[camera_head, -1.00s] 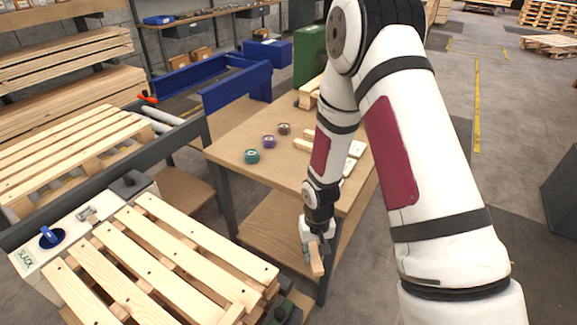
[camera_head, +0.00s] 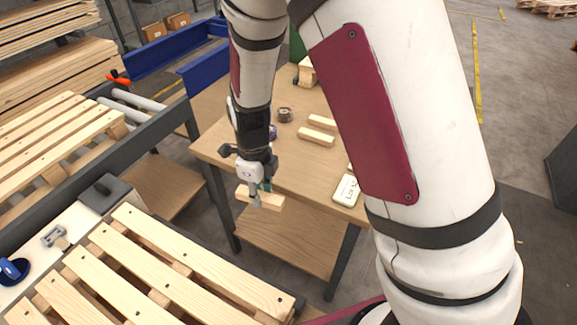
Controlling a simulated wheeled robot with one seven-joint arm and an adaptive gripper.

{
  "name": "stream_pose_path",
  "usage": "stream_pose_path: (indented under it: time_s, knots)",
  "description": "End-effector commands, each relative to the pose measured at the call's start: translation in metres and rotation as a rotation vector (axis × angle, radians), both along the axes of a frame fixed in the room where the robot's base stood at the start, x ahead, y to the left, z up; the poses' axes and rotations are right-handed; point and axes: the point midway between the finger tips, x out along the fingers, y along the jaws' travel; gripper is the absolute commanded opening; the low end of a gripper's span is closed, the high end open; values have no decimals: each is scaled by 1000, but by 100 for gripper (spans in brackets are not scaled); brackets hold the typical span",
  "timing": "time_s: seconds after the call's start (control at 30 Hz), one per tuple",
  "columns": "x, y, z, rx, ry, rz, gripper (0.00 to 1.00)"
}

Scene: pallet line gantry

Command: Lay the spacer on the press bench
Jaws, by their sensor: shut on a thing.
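My gripper (camera_head: 258,190) is shut on a short pale wooden spacer (camera_head: 270,200). The spacer is held roughly level at the near edge of the wooden press bench (camera_head: 222,145); I cannot tell whether it is over the top or just in front of it. The gripper hides part of the spacer's middle. Two similar wooden blocks lie on the bench, one (camera_head: 316,136) in front of the other (camera_head: 323,122). My arm hides much of the bench's right side.
A tape roll (camera_head: 285,115) and a purple roll (camera_head: 272,132) sit on the bench near my wrist. A white labelled card (camera_head: 346,190) lies at the right front. A slatted pallet (camera_head: 165,265) fills the near left. A lower shelf (camera_head: 290,240) is under the bench.

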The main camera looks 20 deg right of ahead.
Motion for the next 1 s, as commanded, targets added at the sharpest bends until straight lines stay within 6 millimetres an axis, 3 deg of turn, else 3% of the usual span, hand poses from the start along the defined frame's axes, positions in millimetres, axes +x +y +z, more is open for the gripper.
stream_pose_path:
  time_s: [0.13,0.27,0.8,1.0]
  knots:
    - [-1,8,6,0,0,-111,0]
    - [6,1,6,1,0,-146,0]
    - [80,-98,-6,0,1,-144,0]
    - [94,-116,-8,0,1,-139,0]
